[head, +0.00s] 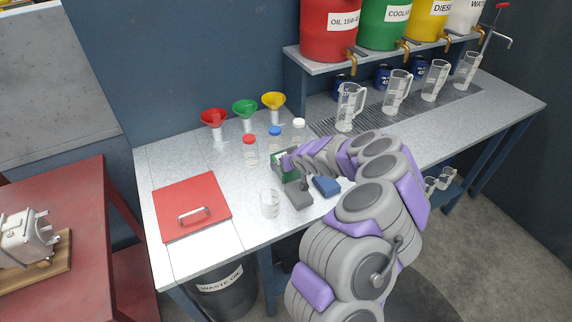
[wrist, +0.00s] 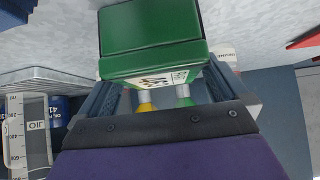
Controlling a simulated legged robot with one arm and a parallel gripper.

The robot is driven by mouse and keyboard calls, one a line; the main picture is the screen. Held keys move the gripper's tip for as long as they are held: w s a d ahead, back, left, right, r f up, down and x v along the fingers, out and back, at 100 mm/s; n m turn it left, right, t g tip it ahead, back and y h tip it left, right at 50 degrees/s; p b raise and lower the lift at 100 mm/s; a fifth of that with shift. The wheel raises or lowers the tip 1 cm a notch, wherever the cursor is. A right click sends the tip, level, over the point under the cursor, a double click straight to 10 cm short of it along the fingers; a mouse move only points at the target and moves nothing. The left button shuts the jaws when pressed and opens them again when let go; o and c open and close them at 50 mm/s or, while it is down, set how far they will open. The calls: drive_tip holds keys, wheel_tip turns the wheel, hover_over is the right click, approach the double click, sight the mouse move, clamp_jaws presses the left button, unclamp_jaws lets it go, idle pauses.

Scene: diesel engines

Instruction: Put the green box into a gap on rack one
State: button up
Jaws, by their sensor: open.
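The green box (head: 288,176) stands on the grey worktop in the head view, partly covered by my gripper (head: 286,160). In the wrist view the green box (wrist: 150,32) fills the top middle, with a white label on the side facing my palm. My gripper (wrist: 165,92) is open, with one finger on each side of the box's near end. Whether the fingers touch the box I cannot tell. I cannot make out a rack marked one in either view.
A blue block (head: 326,186), a dark grey block (head: 299,195) and a clear beaker (head: 270,204) stand close by. Capped bottles (head: 250,149) and coloured funnels (head: 245,109) are behind. A red board (head: 191,206) lies left; clear jugs (head: 348,107) stand right.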

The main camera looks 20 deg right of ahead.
drive_tip(key=shift+x, duration=1.8)
drive_tip(key=c, duration=1.3)
drive_tip(key=shift+r, duration=0.15)
